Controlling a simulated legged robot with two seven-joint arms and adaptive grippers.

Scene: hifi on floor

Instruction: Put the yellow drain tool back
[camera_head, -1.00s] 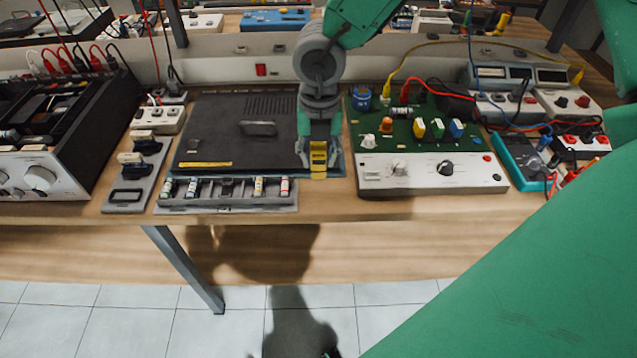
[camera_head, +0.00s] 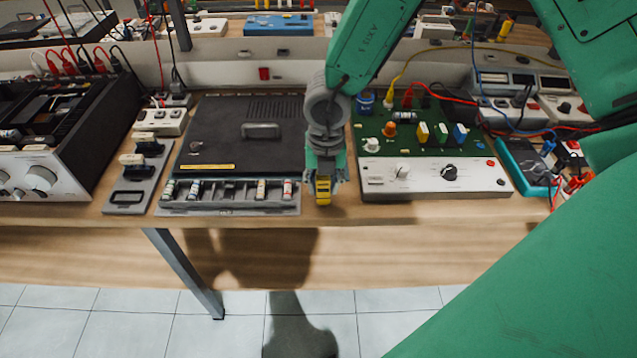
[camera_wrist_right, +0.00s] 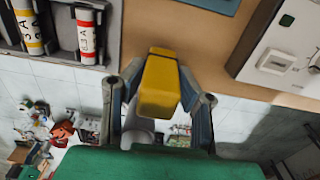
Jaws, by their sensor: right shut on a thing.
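My right gripper (camera_head: 324,180) is shut on the yellow drain tool (camera_head: 323,190), a blocky yellow piece with a dark band. In the head view it is near the table's front edge, between the grey capacitor rack (camera_head: 232,209) and the green circuit board unit. In the right wrist view the tool (camera_wrist_right: 160,85) sits between the two fingers (camera_wrist_right: 160,115) and points away from the wrist. I cannot tell how high it is above the table. My left gripper is not in view.
A dark case (camera_head: 225,125) with a handle and yellow strip stands behind the rack. A grey slotted tray (camera_head: 127,196) with dark plugs is further left. The green board unit (camera_head: 435,178) with knobs is on the right. Bare wood (camera_head: 420,212) lies along the front edge.

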